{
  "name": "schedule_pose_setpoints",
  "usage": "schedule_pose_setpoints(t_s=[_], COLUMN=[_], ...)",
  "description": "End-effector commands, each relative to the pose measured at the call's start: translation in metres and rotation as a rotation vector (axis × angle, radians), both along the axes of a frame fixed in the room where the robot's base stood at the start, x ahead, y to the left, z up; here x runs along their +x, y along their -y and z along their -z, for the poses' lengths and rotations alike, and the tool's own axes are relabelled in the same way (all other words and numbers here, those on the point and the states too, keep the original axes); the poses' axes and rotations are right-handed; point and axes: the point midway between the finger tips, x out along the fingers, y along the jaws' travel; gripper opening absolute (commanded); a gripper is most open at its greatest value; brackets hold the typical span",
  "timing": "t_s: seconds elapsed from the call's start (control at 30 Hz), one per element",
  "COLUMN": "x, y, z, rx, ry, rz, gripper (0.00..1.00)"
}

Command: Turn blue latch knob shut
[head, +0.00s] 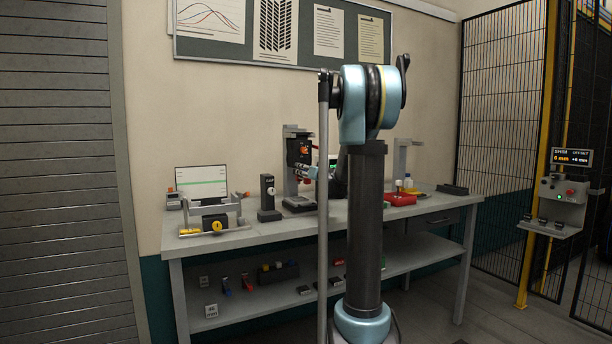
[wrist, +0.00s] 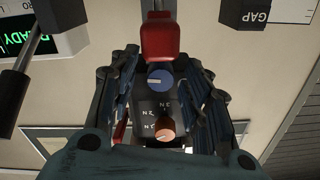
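The blue latch knob (wrist: 160,78) is on a dark panel in the wrist view, with a pale pointer mark towards its left side. Below it on the same panel is an orange knob (wrist: 165,134), with small white letters beside the knobs. My gripper (wrist: 160,66) has its fingers spread on the left and right of the blue knob; a gap shows on both sides and nothing is held. In the head view my arm reaches to the dark upright tyre clamp (head: 297,142) on the bench. The blue knob is too small or hidden to make out there.
A red block (wrist: 158,40) sits just above the blue knob. A dark lever with a rounded end (wrist: 38,50) stands at left in the wrist view, near a green-lit READY display (wrist: 28,38). On the bench (head: 255,234) are a yellow-knobbed fixture (head: 215,224) and a red tray (head: 400,199).

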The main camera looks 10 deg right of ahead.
Motion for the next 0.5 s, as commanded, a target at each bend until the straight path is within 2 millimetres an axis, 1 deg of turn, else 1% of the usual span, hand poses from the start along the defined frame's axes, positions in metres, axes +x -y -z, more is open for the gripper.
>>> schedule_pose_setpoints(t_s=[0.27,0.37,0.5], x=[-0.002,-0.008,-0.026], y=[0.000,0.003,0.009], z=[0.000,0.000,0.000], rx=[0.000,0.000,0.000], ry=[0.000,0.000,0.000], rz=[-0.001,0.000,0.001], gripper=[0.44,0.44,0.44])
